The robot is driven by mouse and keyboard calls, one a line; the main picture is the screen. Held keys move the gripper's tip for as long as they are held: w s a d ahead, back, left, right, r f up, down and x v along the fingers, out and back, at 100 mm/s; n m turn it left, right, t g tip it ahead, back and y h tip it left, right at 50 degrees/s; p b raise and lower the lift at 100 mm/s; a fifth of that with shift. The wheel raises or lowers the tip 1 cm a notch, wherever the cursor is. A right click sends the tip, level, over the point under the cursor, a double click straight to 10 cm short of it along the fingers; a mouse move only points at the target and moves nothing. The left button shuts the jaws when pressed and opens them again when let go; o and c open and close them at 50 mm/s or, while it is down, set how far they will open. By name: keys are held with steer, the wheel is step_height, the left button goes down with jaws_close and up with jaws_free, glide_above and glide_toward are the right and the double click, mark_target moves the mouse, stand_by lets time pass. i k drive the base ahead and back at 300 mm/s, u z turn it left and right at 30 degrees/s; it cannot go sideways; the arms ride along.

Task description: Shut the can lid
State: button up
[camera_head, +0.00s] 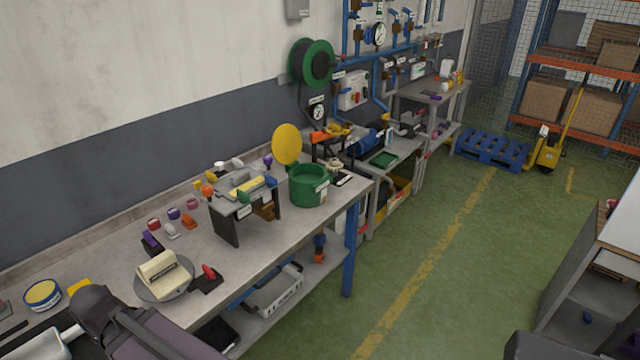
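A green can (309,187) stands upright near the right end of the long workbench (130,268). Its round yellow lid (286,144) stands open, raised almost upright at the can's back left edge. The can's mouth is uncovered. A dark part of my arm shows at the lower left, well away from the can. My gripper does not show in this view.
Left of the can is a small raised stand (230,187) with parts on it. A round turntable plate (165,280) bears a cream block (163,268). A hose reel (312,63) hangs on the wall behind. The green floor in front of the bench is clear.

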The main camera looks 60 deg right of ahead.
mark_target(287, 140)
steer(key=z, duration=5.1)
steer(key=i, duration=0.1)
steer(key=u, duration=3.1)
steer(key=k, duration=0.95)
steer(key=u, duration=0.2)
steer(key=i, duration=0.7)
steer(key=z, duration=0.05)
